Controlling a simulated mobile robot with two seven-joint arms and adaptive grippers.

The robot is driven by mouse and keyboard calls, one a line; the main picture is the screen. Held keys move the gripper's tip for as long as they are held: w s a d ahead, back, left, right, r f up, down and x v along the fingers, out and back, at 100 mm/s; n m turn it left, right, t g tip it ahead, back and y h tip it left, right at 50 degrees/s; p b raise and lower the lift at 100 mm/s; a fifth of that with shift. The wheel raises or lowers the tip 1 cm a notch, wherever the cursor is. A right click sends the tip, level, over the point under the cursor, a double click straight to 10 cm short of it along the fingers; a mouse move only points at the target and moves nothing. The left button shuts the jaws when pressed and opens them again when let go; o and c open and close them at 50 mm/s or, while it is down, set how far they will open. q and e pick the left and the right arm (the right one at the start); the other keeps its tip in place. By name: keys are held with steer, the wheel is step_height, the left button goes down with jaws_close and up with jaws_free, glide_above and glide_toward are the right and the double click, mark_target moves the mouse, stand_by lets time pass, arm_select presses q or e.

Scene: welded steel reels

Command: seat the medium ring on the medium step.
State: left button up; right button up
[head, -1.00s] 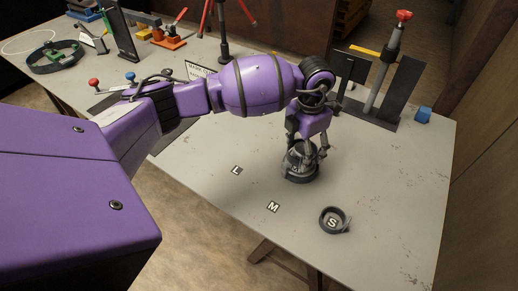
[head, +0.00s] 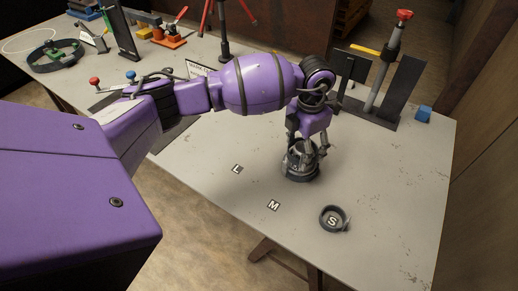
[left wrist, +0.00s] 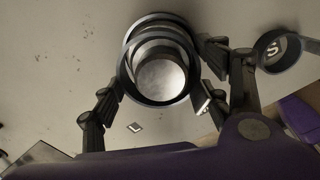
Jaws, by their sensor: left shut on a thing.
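The stepped steel reel (head: 301,174) stands upright on the table under my left gripper. My left gripper (head: 306,150) points down, its fingers on either side of a dark ring. In the left wrist view this held ring (left wrist: 124,76) is between the fingers and around the reel's upper part, over the pale round steel top (left wrist: 159,80). I cannot tell whether it touches the step below. Another dark ring edge shows beyond it. The small ring (head: 322,224) lies on the S mark, also in the left wrist view (left wrist: 262,58). My right gripper is out of view.
The L mark (head: 237,169) and M mark (head: 273,205) are bare on the table. A stand with a red-topped post (head: 388,65) and a blue block (head: 424,114) are at the back right. The table's right side is clear.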

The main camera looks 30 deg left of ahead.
arm_select(q)
steer(key=shift+w+f+b, duration=0.1)
steer(key=shift+f+b, duration=0.25)
steer(key=shift+f, duration=1.05)
stand_by(1.8)
stand_by(0.5)
steer(key=o, duration=1.4)
steer(key=shift+o, duration=1.3)
